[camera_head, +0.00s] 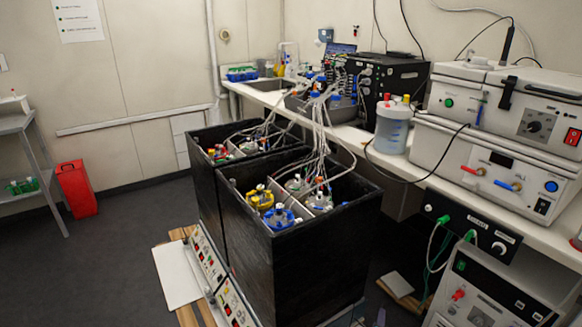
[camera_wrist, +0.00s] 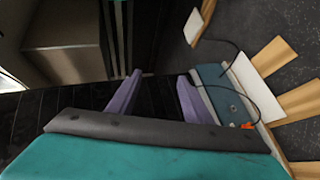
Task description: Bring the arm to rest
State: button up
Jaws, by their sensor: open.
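My gripper (camera_wrist: 160,77) shows in the wrist view, with two purple fingers spread apart and nothing between them. A dark, black surface lies behind the fingers. The teal and dark grey body of my gripper fills the bottom of that view. In the head view I cannot make out my gripper clearly.
A white bench (camera_head: 395,165) runs along the right wall with stacked instruments (camera_head: 500,110) and a white container (camera_head: 393,130). Tubes hang from the bench into the boxes. A red bin (camera_head: 76,190) and a shelf (camera_head: 30,125) stand at left. Dark floor (camera_head: 100,270) is clear at front left.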

jog(key=s+a+f+m+g+y+p, duration=0.1)
jog(key=s+a+f+g+y, duration=0.25)
jog(key=s+a, duration=0.4)
jog(key=s+a+f+m+g+y+p, duration=0.1)
jog(key=s+a+f+g+y, duration=0.3)
jog(key=a, duration=0.6)
jog(key=s+r+m+g+h, duration=0.1)
jog(key=s+r+m+g, duration=0.2)
jog(key=s+m+g, duration=0.6)
jog(key=s+g, duration=0.2)
jog(key=s, duration=1.5)
jog(key=shift+s+d+r+m+h, duration=0.2)
jog(key=shift+s+d+m+h, duration=0.1)
jog(key=shift+d+m+h, duration=0.1)
jog(key=shift+d, duration=0.1)
